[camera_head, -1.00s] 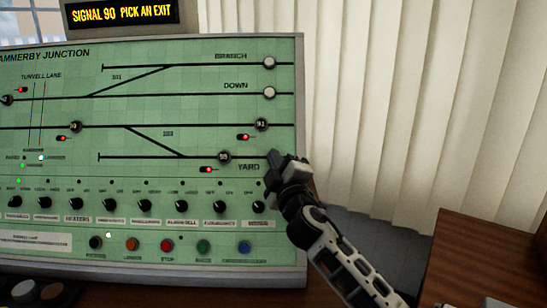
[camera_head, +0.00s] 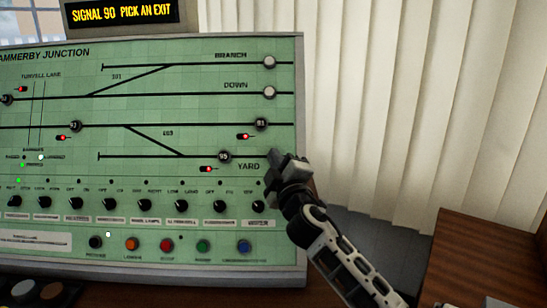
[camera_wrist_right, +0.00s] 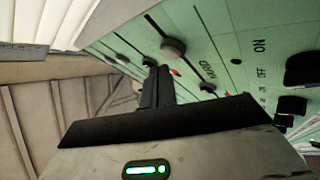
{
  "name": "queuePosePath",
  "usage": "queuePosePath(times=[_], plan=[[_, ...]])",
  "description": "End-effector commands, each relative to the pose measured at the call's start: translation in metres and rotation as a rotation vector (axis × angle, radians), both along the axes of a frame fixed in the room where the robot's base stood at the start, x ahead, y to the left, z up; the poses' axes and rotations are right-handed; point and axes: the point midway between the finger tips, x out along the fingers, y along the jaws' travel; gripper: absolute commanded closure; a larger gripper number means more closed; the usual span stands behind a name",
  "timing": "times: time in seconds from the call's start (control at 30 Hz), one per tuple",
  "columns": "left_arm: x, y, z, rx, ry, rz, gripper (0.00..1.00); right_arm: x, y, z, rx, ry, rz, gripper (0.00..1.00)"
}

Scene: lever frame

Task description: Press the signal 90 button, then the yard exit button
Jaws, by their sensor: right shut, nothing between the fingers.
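The green signal panel (camera_head: 200,110) has a display (camera_head: 122,12) above it reading "SIGNAL 90 PICK AN EXIT". Dark numbered buttons sit on the track lines, one at left centre (camera_head: 75,126) and one left of the YARD label (camera_head: 248,167); their numbers are too blurred to be sure which is 90. That gripper is shut and empty. The right wrist view shows its fingers (camera_wrist_right: 155,87) near a round button (camera_wrist_right: 173,48); contact cannot be told. My left gripper is out of view.
Pale buttons mark BRANCH (camera_head: 269,62) and DOWN (camera_head: 269,92). A row of black knobs (camera_head: 144,205) and coloured buttons (camera_head: 167,245) runs along the panel's bottom. A wooden cabinet (camera_head: 480,265) stands at the lower right, with pale blinds (camera_head: 370,90) behind.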

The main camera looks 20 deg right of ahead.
Motion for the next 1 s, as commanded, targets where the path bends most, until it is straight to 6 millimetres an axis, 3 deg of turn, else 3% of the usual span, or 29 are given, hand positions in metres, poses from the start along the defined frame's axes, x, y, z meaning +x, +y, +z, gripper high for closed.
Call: queuePosePath(times=[1.0], plan=[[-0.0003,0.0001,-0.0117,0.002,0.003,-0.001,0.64,0.0099,-0.0030,-0.0061,-0.001,0.000,0.000,1.00]])
